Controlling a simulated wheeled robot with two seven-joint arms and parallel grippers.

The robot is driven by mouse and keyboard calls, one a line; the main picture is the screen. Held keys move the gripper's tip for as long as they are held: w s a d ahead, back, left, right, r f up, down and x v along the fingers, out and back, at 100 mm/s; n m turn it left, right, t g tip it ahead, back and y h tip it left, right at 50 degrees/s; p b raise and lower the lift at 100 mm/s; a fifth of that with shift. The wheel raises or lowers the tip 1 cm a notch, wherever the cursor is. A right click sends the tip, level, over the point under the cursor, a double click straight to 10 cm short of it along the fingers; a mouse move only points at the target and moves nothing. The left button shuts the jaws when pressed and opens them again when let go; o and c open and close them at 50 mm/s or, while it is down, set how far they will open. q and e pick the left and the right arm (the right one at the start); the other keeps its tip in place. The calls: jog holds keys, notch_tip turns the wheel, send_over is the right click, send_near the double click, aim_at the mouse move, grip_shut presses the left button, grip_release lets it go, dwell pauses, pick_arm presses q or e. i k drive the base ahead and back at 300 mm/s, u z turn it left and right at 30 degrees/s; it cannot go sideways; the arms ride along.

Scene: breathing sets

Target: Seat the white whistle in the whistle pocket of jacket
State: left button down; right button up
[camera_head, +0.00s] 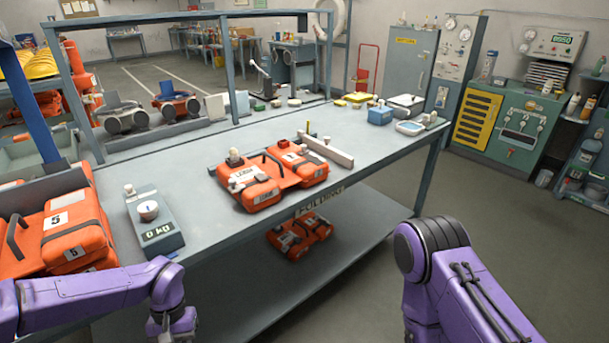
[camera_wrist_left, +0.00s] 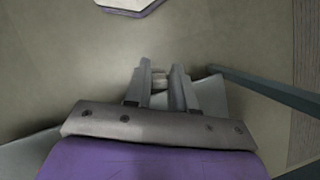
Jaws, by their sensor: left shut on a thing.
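The jacket (camera_head: 262,195) is an orange folded pack with white labels and dark straps, lying on the grey workbench in the head view. A small pale knob-like piece (camera_head: 234,155) stands at its far left corner. The whistle pocket cannot be made out. My right gripper is out of view.
A grey scale-like device (camera_head: 154,222) stands on the bench's near left. Orange packs (camera_head: 70,225) marked 5 lie at far left. A pale bar (camera_head: 326,150) lies behind the jacket. Another orange pack (camera_head: 300,234) is on the lower shelf. The bench right of the jacket has free room.

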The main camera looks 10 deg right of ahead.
aim_at(280, 167)
jog(key=z, duration=0.75)
jog(key=i, duration=0.45)
